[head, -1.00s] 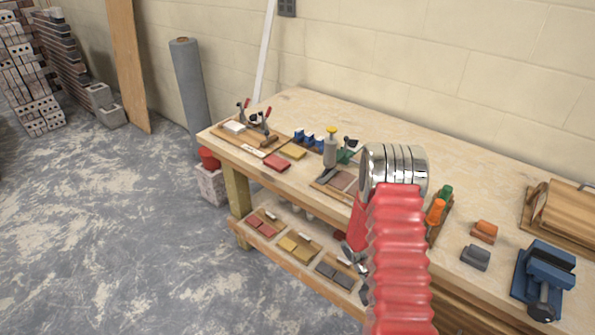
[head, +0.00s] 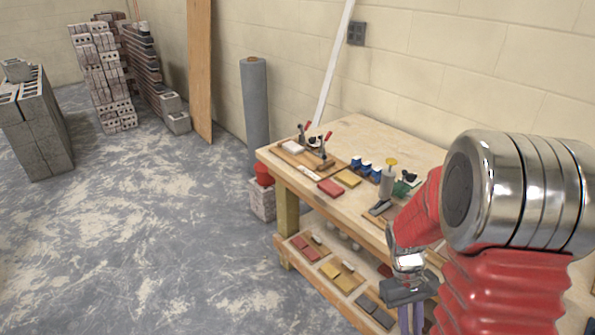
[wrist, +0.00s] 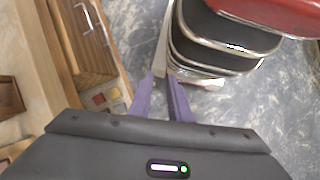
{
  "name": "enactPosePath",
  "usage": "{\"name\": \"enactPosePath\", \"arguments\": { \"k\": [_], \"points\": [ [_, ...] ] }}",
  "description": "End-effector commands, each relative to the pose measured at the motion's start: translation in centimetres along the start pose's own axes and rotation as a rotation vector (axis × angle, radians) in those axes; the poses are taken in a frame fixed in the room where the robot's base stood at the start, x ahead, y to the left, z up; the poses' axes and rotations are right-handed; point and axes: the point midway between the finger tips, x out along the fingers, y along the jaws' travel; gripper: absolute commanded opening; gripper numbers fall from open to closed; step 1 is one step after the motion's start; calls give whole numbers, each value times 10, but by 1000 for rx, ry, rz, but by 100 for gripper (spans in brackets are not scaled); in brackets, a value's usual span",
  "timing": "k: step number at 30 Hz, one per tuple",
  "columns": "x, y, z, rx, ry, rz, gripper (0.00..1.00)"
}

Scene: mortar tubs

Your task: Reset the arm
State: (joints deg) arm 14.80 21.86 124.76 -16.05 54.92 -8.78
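My red, ribbed arm with its shiny metal joint fills the right of the head view. My gripper (head: 411,318) hangs from it in front of the workbench (head: 290,213), fingers pointing down and cut off by the lower edge. In the wrist view, the two purple fingers of my gripper (wrist: 161,78) stand a small gap apart.
The bench top holds a clamp board (head: 307,160), a red block (head: 330,187), a yellow block (head: 348,177) and a bottle (head: 387,182). Its lower shelf has trays of coloured pieces (head: 343,277). Open floor (head: 150,235) lies left; grey blocks (head: 37,125) stand beyond.

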Motion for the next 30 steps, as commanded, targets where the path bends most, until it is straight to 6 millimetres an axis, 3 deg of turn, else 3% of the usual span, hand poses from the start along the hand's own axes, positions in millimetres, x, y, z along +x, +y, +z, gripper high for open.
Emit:
{"name": "enactPosePath", "arguments": {
  "k": [12,30],
  "points": [
    [-66,-37,24,145,200,-35,17],
    [-140,-86,68,216,486,-95,17]
  ]
}}
